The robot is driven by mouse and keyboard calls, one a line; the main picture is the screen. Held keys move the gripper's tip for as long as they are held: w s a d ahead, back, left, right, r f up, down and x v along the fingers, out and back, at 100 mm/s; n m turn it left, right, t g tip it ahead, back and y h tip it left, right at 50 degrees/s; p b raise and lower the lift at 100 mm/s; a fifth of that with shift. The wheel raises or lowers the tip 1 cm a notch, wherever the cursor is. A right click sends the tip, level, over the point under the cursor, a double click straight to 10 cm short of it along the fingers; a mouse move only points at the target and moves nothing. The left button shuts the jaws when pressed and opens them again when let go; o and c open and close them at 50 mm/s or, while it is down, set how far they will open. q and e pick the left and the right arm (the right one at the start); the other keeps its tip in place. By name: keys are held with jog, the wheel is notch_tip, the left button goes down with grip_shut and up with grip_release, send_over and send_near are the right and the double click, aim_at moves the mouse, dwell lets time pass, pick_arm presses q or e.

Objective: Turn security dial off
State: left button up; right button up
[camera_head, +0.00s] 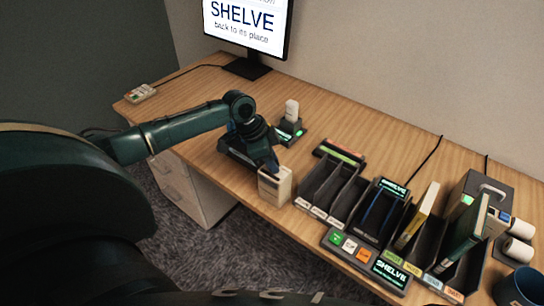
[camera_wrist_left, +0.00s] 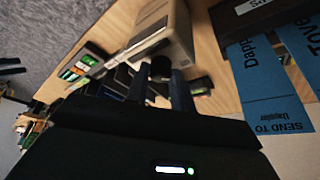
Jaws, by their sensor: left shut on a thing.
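The beige box (camera_head: 275,186) stands at the front edge of the wooden desk. My left gripper (camera_head: 270,163) comes down at its back-left side in the head view and hides part of it. In the left wrist view, the beige box (camera_wrist_left: 168,28) is above the fingers, and a round black knob (camera_wrist_left: 160,67), apparently the security dial, is at its lower side. The left gripper's fingers (camera_wrist_left: 161,84) are on either side of this knob and shut on it. The dial's setting cannot be read. My right gripper is not in view.
A divided black tray (camera_head: 325,190) stands right of the box, with a button panel (camera_head: 365,260) and book slots (camera_head: 430,240) further right. A small device (camera_head: 291,130) is behind the gripper. Blue labels (camera_wrist_left: 270,85) hang at right in the wrist view. The desk's left part is mostly clear.

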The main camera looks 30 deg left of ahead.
pick_arm(q)
jog(key=shift+n, duration=0.5)
jog(key=o, duration=1)
jog(key=b+v, duration=0.1)
jog(key=v, duration=1.2)
jog(key=shift+s+d, duration=0.15)
jog(key=shift+d, duration=0.05)
